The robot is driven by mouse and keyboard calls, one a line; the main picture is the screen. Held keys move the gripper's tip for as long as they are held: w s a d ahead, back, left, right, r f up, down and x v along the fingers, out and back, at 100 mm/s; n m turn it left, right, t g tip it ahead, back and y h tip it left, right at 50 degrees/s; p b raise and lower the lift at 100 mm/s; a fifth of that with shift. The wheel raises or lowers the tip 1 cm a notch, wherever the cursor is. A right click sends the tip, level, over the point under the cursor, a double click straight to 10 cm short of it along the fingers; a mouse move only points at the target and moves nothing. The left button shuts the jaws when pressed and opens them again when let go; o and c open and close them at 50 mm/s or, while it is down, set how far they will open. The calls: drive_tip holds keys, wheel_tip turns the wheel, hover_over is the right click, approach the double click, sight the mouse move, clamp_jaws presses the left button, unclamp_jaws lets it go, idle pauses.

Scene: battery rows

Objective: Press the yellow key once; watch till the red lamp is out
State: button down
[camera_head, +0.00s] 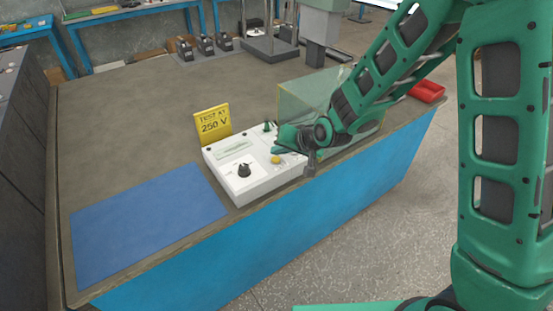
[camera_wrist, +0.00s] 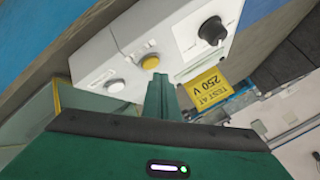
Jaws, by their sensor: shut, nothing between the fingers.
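A white test box (camera_head: 250,185) stands at the table's front edge, with a black knob (camera_head: 244,170) and a round yellow key (camera_head: 275,159) on top. In the wrist view the yellow key (camera_wrist: 150,62) lies just beyond my gripper's fingertips (camera_wrist: 160,79). The green fingers are shut with nothing between them. In the head view my gripper (camera_head: 276,150) is over the right part of the box, close to the key; I cannot tell whether it touches. A round whitish button (camera_wrist: 115,86) sits beside the key. I see no lit red lamp; my gripper hides part of the box.
A yellow "TEST AT 250 V" sign (camera_head: 212,124) stands behind the box. A clear yellowish-edged enclosure (camera_head: 300,97) stands right behind my arm. A blue mat (camera_head: 145,225) lies left, and a red object (camera_head: 427,91) lies at the far right. The table's middle is clear.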

sight(279, 163)
drive_tip(key=shift+s+f, duration=0.1)
drive_tip(key=shift+f, duration=0.7)
idle(0.9)
drive_tip(key=shift+r, duration=0.85)
drive_tip(key=shift+r, duration=2.5)
drive_tip(key=shift+d, duration=0.1)
